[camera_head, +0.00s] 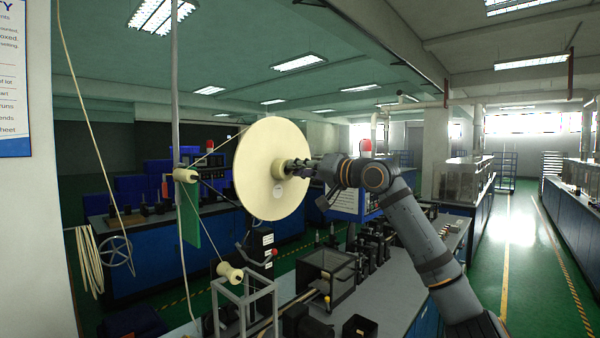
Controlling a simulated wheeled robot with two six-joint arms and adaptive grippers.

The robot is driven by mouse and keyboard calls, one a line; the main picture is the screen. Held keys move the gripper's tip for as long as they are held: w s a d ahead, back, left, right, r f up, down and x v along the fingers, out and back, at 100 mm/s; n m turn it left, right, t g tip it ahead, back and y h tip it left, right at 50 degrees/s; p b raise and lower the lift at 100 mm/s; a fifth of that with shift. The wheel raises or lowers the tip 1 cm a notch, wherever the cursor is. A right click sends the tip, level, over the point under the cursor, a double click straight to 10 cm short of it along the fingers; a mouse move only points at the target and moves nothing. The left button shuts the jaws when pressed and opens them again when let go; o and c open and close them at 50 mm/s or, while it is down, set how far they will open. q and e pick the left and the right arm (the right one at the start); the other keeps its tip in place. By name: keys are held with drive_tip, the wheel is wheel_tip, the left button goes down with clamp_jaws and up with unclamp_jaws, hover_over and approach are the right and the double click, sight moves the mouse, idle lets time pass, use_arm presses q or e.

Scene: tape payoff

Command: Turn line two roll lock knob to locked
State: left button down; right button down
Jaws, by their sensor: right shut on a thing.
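A large cream tape roll (262,150) stands upright as a disc in the middle of the view. My right arm comes in from the lower right, and my right gripper (292,168) is at the roll's hub. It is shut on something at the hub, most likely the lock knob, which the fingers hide. I cannot read whether the knob is locked or unlocked. My left gripper is not in view.
A grey workbench (420,262) with several small black fixtures lies below the arm. A metal post (175,80) and a cream guide roller (186,175) stand left of the roll. A lower spool (230,272) sits above a metal frame. A green aisle is clear at right.

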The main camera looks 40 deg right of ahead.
drive_tip(key=shift+m+b, duration=0.3)
drive_tip(key=shift+m, duration=1.6)
drive_tip(key=c, duration=1.2)
unclamp_jaws()
drive_tip(key=shift+d+r, duration=0.1)
drive_tip(key=shift+r, duration=4.85)
